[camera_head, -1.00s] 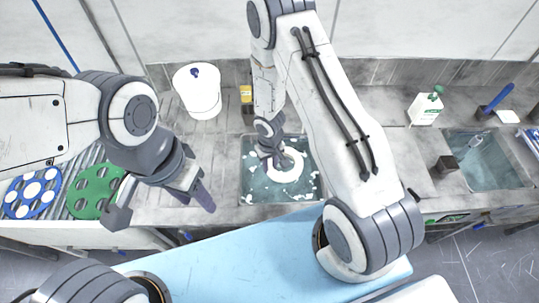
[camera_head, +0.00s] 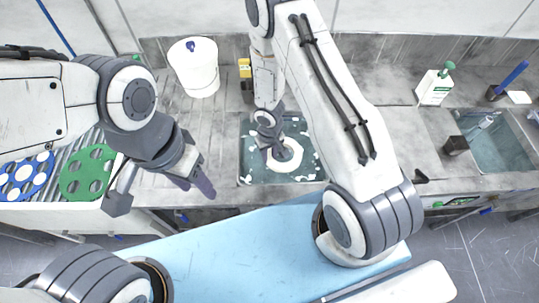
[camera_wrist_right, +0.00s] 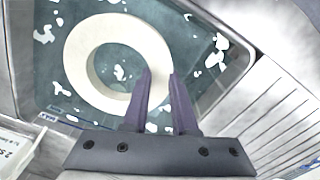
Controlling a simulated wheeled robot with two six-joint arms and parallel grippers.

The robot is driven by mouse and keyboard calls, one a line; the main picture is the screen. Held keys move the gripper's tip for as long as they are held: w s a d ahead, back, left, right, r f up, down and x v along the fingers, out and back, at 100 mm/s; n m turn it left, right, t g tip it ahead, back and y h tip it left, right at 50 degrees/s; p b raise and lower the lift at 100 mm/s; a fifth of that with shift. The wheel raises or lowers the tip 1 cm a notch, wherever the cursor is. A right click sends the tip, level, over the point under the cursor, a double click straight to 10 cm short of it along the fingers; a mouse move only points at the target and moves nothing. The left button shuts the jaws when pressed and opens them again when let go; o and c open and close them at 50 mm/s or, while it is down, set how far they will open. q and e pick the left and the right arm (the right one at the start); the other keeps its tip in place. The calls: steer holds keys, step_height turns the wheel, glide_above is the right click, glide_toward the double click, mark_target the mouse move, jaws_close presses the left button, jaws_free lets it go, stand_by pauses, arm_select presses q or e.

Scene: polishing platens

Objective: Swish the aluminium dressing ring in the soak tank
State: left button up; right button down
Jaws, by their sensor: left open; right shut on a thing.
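The pale dressing ring (camera_head: 291,163) lies flat in the water of the soak tank (camera_head: 250,173), around the tank's middle. My right gripper (camera_head: 281,153) reaches down into the tank and is shut on the ring's near side. In the right wrist view, the purple fingers (camera_wrist_right: 160,88) pinch the wall of the cream ring (camera_wrist_right: 77,60); white foam patches float around it. My left gripper (camera_head: 197,182) is open and empty, left of the tank above the counter's front.
A white bucket (camera_head: 195,72) and a yellow container (camera_head: 245,69) stand behind the tank. Blue (camera_head: 28,172) and green (camera_head: 88,173) holed discs lie at left. A second basin (camera_head: 497,148), a green-topped bottle (camera_head: 435,88) and a dark block (camera_head: 454,145) are at right.

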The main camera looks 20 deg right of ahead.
steer(key=shift+f+b, duration=4.05)
steer(key=shift+f, duration=0.4)
steer(key=shift+r, duration=0.1)
stand_by(0.6)
